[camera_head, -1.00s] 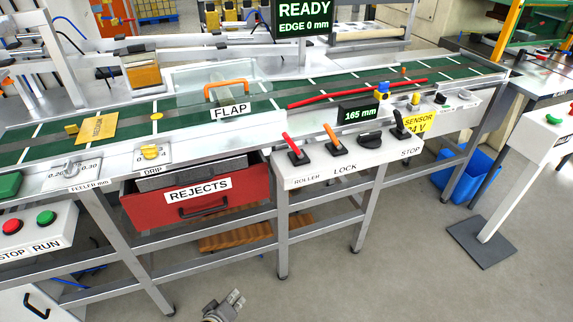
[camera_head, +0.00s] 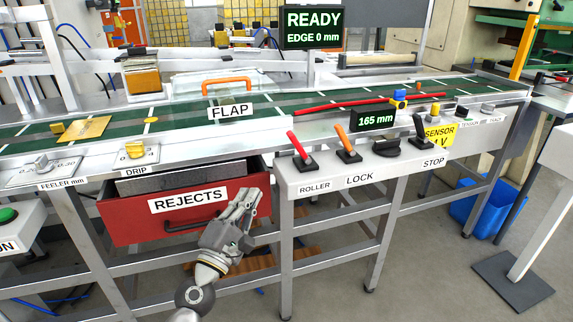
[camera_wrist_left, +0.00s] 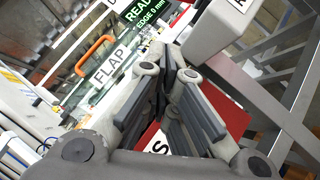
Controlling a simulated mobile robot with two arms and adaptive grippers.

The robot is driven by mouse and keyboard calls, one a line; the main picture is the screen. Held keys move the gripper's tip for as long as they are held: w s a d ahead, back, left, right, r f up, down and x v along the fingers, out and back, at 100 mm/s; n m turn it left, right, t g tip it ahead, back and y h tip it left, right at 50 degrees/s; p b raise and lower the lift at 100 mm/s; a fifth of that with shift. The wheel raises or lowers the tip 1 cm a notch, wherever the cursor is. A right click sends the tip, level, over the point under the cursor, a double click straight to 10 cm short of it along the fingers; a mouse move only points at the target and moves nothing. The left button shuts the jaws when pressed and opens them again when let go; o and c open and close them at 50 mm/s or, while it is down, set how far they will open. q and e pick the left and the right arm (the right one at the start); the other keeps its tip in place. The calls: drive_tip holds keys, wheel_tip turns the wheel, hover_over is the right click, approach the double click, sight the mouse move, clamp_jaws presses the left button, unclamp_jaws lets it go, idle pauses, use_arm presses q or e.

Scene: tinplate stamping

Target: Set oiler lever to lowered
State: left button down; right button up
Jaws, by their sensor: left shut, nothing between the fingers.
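No label that I can read says oiler. On the white control box (camera_head: 322,187) a red lever (camera_head: 297,146) stands above the word ROLLER, tilted up and to the left. An orange lever (camera_head: 344,139) stands right of it near LOCK, also tilted left. A black knob (camera_head: 387,148) and a black lever (camera_head: 419,126) near STOP are farther right. My left gripper (camera_head: 248,197) is shut and empty in front of the red REJECTS drawer, below and left of the red lever, apart from it. In the left wrist view its fingers (camera_wrist_left: 173,75) are together. My right gripper is out of view.
The red drawer (camera_head: 120,222) stands partly open beneath the conveyor. The orange FLAP handle (camera_head: 226,82), yellow DRIP knob (camera_head: 135,149) and 165 mm display (camera_head: 374,119) are nearby. A blue bin (camera_head: 482,214) stands on the floor at the right. Open floor lies in front.

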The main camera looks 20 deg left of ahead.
sight(299, 147)
use_arm(q)
drive_tip(key=shift+r, duration=0.4)
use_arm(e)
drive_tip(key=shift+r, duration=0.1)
